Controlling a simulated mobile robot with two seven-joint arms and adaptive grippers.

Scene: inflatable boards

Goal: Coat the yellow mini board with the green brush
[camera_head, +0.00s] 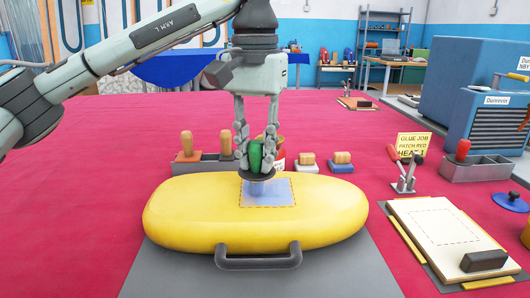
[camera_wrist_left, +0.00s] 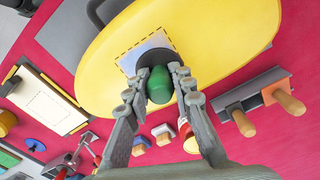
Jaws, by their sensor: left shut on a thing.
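The yellow mini board (camera_head: 190,215) lies on a grey mat, with a grey handle at its near edge. A dashed rectangle (camera_head: 280,195) on its top is filled pale blue. My left gripper (camera_head: 256,155) is shut on the green brush (camera_head: 256,158), holding it upright over the rectangle's back left part. The brush's dark round base is at or just above the board; I cannot tell if it touches. In the left wrist view the green handle (camera_wrist_left: 159,86) sits between my fingers, above the yellow board (camera_wrist_left: 225,45). My right gripper is out of view.
Behind the board stand a grey holder with wooden-handled tools (camera_head: 187,148), a partly hidden red can, and two small brushes (camera_head: 341,162). At right are a cream panel (camera_head: 432,225) with a dark block, a toggle clamp (camera_head: 405,175), a yellow sign (camera_head: 413,145) and a blue machine.

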